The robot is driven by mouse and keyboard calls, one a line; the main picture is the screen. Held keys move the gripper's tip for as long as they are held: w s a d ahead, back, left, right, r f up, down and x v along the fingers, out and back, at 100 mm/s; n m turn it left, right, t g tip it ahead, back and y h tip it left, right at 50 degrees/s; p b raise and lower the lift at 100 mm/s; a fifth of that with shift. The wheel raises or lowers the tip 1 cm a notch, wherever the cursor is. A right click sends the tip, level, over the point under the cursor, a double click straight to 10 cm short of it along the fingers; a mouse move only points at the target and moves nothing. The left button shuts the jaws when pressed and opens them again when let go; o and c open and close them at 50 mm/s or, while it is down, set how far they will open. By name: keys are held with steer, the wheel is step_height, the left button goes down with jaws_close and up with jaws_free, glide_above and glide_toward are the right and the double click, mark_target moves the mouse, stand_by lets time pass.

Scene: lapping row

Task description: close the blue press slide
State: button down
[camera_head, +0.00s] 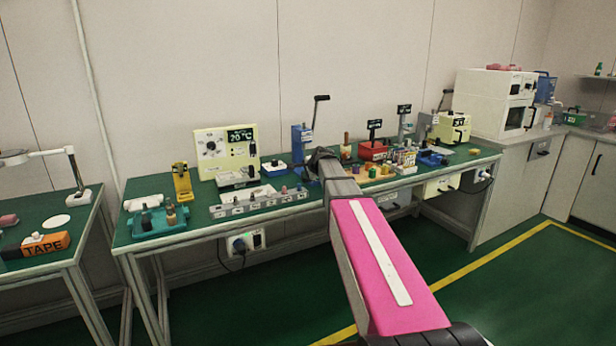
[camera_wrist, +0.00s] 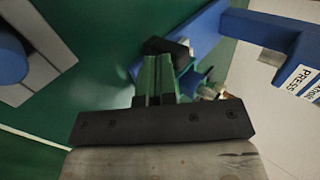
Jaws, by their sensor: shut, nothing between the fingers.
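The blue press (camera_head: 301,142) stands upright on the green bench in the head view, with a black lever handle rising beside it. In the wrist view its blue arm (camera_wrist: 300,62) carries a label reading PRESS, at the right. A blue bar low on the press, which looks like the slide (camera_wrist: 206,32), runs behind my fingertips. My gripper (camera_wrist: 160,75) is shut and empty, its tips close to this blue part; I cannot tell whether they touch it. In the head view my gripper (camera_head: 321,158) is at the press's right side, and my arm hides the bench in front.
A grey strip of sockets (camera_head: 258,203) lies at the bench's front edge, left of my arm. A cream temperature unit (camera_head: 212,150) stands behind it. A red box (camera_head: 373,151) and several small parts crowd the bench to the right.

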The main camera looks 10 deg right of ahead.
steer(key=w+a, duration=0.1)
steer(key=w, duration=0.3)
steer(key=w+a, duration=0.1)
steer(key=w, duration=0.2)
steer(key=w+a, duration=0.1)
steer(key=w, duration=0.3)
steer(key=shift+w+a, duration=0.3)
steer(key=shift+a, duration=0.05)
